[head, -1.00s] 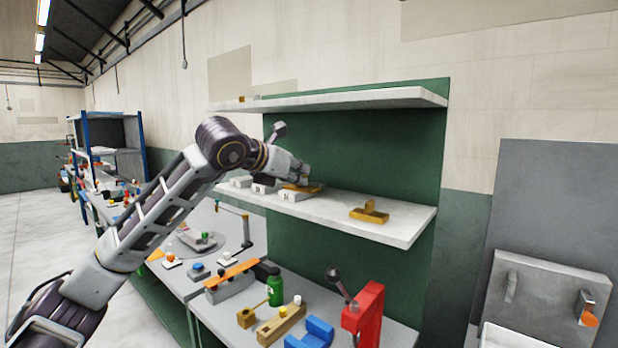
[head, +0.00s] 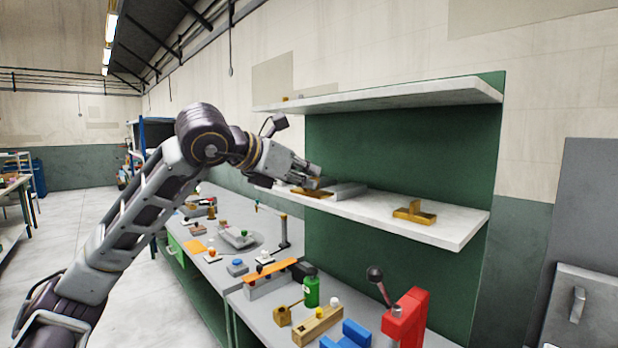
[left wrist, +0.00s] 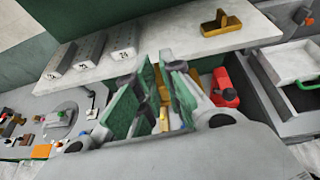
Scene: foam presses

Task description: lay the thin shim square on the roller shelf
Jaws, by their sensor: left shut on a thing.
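My left gripper (head: 316,176) is shut on a brass-coloured piece (head: 313,192), which I take for the thin shim. It is at the shelf's left end, near the front edge; whether it touches the shelf is unclear. I cannot tell which surface is the roller shelf. My right gripper is out of view.
Grey numbered blocks (left wrist: 90,50) stand on the shelf beside my gripper. Below, the bench holds a red press (head: 405,318), a green bottle (head: 311,290) and a blue block (head: 346,335). An upper shelf (head: 390,95) hangs above. The shelf's right end is clear.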

